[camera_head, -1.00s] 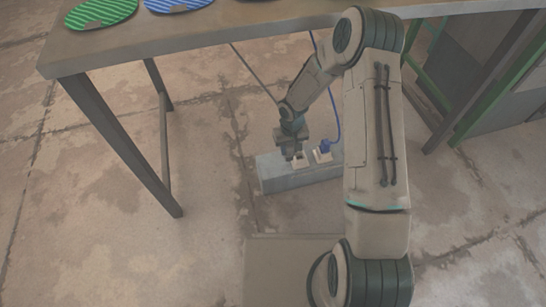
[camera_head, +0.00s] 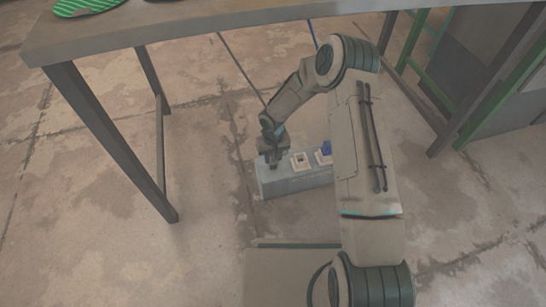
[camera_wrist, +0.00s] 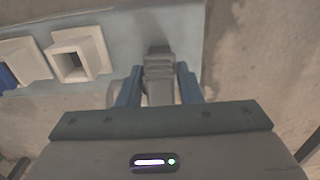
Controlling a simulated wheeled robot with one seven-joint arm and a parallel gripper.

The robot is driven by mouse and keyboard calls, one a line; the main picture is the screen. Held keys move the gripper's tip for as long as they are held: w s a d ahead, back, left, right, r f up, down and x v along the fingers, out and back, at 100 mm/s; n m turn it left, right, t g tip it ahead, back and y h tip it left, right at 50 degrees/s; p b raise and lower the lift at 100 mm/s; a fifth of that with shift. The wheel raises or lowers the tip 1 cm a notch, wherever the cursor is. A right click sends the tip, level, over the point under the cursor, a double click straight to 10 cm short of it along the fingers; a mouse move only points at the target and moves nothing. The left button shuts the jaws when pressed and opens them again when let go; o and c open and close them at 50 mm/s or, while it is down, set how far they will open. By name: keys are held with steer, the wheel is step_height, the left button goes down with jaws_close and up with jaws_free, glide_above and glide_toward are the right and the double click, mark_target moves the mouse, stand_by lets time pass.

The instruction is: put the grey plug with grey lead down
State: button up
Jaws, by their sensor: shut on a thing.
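My gripper (camera_head: 274,161) is at the left end of a grey block under the table. In the wrist view my gripper (camera_wrist: 158,88) has its two blue fingers on either side of the grey plug (camera_wrist: 158,66), shut on it. The plug is over the bare end of the block's top, beside the empty socket; I cannot tell whether it touches the surface. The grey lead (camera_head: 240,68) hangs down from the table to the plug.
The grey block (camera_head: 290,184) bears an empty white socket (camera_head: 301,160), also seen in the wrist view (camera_wrist: 79,54). A blue plug (camera_head: 326,148) sits in another white socket. The table (camera_head: 120,45) is above, with a leg (camera_head: 115,145) at left.

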steer(key=shift+f, duration=0.15)
steer(key=o, duration=1)
step_height(320, 180, up, 8)
steer(key=p, duration=0.3)
steer(key=shift+f+p, duration=0.1)
steer(key=shift+p, duration=0.2)
